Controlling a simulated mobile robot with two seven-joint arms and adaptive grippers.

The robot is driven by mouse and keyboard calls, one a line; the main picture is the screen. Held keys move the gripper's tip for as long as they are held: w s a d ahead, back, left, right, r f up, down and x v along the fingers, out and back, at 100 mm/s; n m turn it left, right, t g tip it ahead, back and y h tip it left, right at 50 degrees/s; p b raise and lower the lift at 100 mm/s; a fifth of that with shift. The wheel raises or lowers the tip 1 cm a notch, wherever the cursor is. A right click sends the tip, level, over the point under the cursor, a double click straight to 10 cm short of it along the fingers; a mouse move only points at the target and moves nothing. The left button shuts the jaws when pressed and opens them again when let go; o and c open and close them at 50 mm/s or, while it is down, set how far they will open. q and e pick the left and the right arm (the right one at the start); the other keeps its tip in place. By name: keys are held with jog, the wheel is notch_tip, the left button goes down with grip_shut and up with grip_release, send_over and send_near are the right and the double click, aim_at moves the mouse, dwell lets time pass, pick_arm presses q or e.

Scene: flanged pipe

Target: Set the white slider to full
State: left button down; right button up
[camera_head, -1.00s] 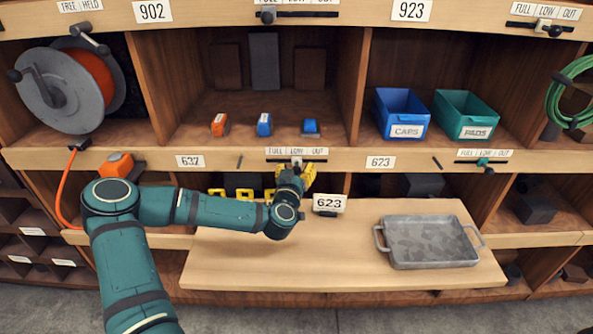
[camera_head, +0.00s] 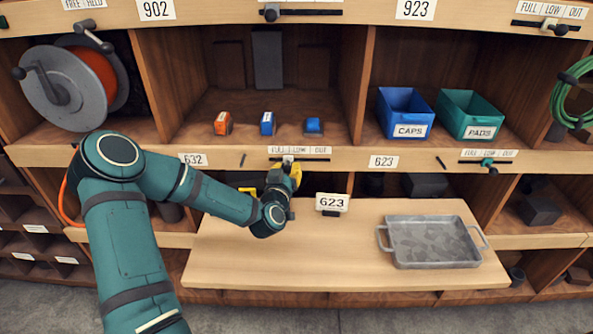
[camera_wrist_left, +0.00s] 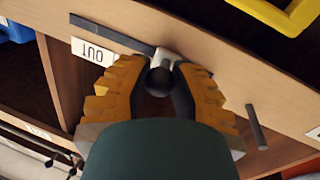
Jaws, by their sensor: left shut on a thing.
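The white slider (camera_head: 288,158) sits on the dark track under the middle FULL, LOW, OUT label strip (camera_head: 300,150) on the shelf edge. It is near the left, FULL end of its track in the head view. In the left wrist view its white body (camera_wrist_left: 172,60) and round black knob (camera_wrist_left: 160,80) show between my fingers. My left gripper (camera_head: 291,172), with yellow fingers, is shut on the knob; the fingers flank it in the wrist view (camera_wrist_left: 160,90). The OUT label (camera_wrist_left: 92,51) appears upside down there. My right gripper is not in view.
Other sliders are a teal one (camera_head: 488,163) at right and a white one (camera_head: 549,24) at upper right. Blue (camera_head: 405,112) and teal bins (camera_head: 468,114) stand above.

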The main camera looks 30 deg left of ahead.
pick_arm(q)
jog(key=shift+s+a, duration=0.4)
jog(key=shift+a, duration=0.3)
jog(key=shift+s+a, duration=0.35)
jog(key=shift+a, duration=0.3)
jog(key=c, duration=0.7)
grip_release()
jog(key=shift+s+a+r, duration=0.15)
jog(key=shift+a, duration=0.05)
jog(key=shift+c, duration=0.2)
jog(key=shift+d, duration=0.2)
jog(key=v, duration=0.7)
jog(key=shift+s, duration=0.15)
